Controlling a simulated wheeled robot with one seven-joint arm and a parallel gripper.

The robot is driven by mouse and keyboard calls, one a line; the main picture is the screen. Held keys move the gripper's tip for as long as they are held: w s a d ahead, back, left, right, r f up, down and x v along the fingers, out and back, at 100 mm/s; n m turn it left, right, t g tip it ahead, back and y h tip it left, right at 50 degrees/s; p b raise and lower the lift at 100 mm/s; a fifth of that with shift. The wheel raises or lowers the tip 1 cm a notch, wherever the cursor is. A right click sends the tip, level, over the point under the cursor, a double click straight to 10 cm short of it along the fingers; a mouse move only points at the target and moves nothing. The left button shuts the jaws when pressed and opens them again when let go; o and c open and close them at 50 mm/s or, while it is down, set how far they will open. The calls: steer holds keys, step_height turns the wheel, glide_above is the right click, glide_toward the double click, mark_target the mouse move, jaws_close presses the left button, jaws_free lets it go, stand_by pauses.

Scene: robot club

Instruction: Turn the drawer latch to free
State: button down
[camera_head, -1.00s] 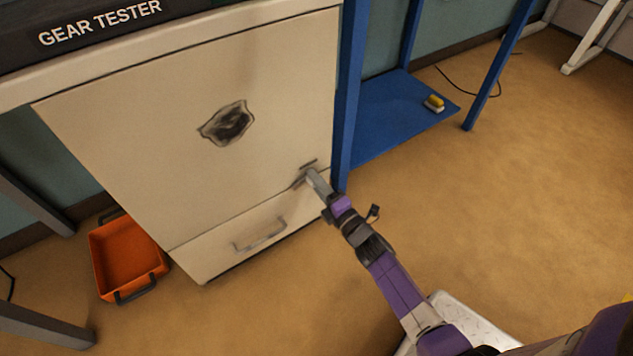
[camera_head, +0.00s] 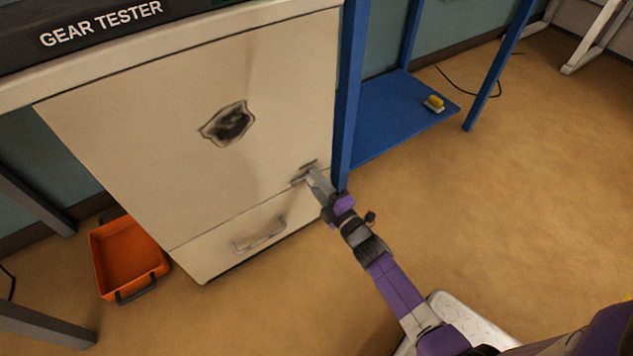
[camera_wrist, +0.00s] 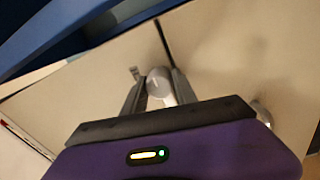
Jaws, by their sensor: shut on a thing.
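The drawer latch (camera_wrist: 160,82) shows in the wrist view as a rounded grey metal piece between my fingers. My gripper (camera_wrist: 158,92) is shut on it. In the head view my gripper (camera_head: 314,178) is at the right end of the seam above the drawer (camera_head: 215,250), and its fingers hide most of the latch. The drawer is cream, at the bottom of the cabinet (camera_head: 275,100), and is closed. Its grey bar handle (camera_head: 262,240) is left of and below my gripper. The exact angle of the latch cannot be told.
A blue shelf frame (camera_head: 375,125) stands close to the right of the cabinet, near my gripper. An orange tray (camera_head: 125,262) lies on the floor to the left. The floor at right is clear.

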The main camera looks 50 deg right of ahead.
steer(key=c, duration=1)
jaws_free()
steer(key=p+v, duration=0.2)
steer(key=v, duration=0.5)
steer(key=shift+s, duration=0.4)
steer(key=shift+a, duration=0.1)
